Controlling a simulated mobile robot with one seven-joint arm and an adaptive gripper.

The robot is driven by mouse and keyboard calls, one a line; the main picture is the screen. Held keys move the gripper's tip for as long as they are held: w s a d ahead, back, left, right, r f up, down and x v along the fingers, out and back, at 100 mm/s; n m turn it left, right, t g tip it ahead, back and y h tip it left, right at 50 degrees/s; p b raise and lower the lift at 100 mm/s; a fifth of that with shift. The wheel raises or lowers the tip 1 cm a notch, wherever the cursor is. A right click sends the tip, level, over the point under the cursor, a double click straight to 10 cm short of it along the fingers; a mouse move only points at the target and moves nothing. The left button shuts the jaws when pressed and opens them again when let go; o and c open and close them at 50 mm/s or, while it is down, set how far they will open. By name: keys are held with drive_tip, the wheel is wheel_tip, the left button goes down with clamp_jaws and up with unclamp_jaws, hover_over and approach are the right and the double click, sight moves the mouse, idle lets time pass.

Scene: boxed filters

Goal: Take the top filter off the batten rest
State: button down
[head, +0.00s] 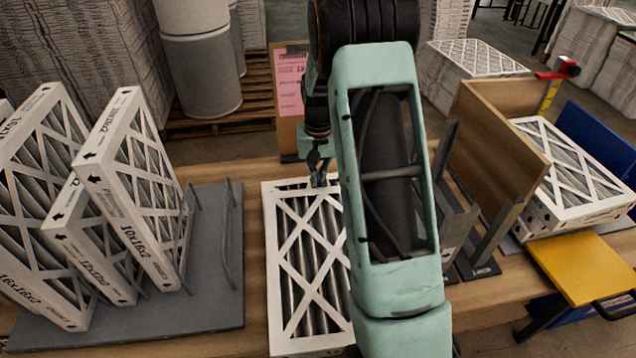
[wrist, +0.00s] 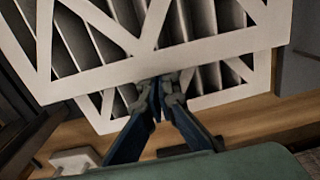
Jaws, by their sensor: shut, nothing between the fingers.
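A white cardboard-framed filter (head: 275,262) with crossed bracing lies flat on the bench in the middle of the head view, partly hidden by my arm. In the wrist view an upper filter (wrist: 150,68) crosses the picture, and the edge of a second filter (wrist: 237,97) shows below it. My gripper (head: 319,182) is at the far edge of the flat filter. In the wrist view its fingertips (wrist: 160,82) are together and empty, close to the upper filter's edge; I cannot tell whether they touch it. No battens can be made out under the filters.
Several filters (head: 135,190) stand upright in a grey rack (head: 215,260) at left. Right of my arm are a wooden upright panel (head: 500,135), a filter stack (head: 570,180) and a yellow platform (head: 585,268). A pink sheet (head: 290,82) stands behind the gripper.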

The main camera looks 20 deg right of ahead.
drive_tip(key=shift+w, duration=0.15)
drive_tip(key=shift+r, duration=0.35)
wheel_tip(320, 180, up, 11)
